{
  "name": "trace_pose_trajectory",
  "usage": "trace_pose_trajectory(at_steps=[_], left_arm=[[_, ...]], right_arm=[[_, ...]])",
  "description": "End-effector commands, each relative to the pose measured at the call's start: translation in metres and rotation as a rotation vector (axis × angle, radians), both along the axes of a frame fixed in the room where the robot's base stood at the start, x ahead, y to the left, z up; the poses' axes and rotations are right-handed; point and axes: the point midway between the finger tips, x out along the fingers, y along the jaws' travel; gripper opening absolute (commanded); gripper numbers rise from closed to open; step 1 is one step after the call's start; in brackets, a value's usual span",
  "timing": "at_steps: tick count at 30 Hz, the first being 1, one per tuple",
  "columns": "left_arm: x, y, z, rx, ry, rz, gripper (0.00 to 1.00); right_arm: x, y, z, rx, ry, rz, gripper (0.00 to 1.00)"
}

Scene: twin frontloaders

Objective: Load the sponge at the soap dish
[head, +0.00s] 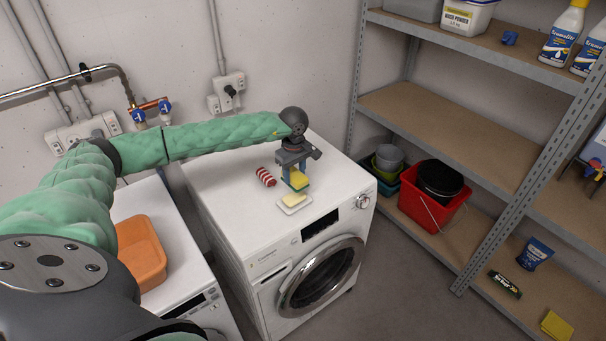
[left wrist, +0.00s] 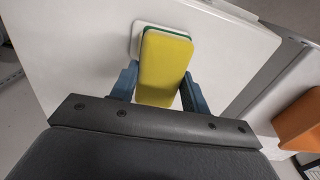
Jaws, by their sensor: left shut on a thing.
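My left gripper (head: 296,176) points down over the front washer and is shut on a yellow sponge with a green layer (head: 299,180). In the left wrist view the sponge (left wrist: 164,68) sits between the blue fingers (left wrist: 158,92). In the left wrist view the white dish (left wrist: 137,40) shows partly behind the sponge. Whether sponge and dish touch is unclear.
An orange tub (head: 140,255) stands on the neighbouring machine. Metal shelves at right hold a red bucket (head: 425,208) and a yellow sponge-like block (head: 556,325).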

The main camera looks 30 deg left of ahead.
Motion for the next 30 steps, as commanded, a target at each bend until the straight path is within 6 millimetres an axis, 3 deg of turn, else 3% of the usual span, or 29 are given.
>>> trace_pose_trajectory(at_steps=[11, 30], left_arm=[[0.002, 0.010, -0.007, 0.003, 0.000, 0.000, 0.28], [0.002, 0.009, -0.058, 0.003, 0.000, 0.000, 0.28]], right_arm=[[-0.011, -0.005, -0.003, -0.002, -0.001, 0.002, 0.36], [-0.008, -0.004, -0.003, -0.001, -0.003, 0.001, 0.36]])
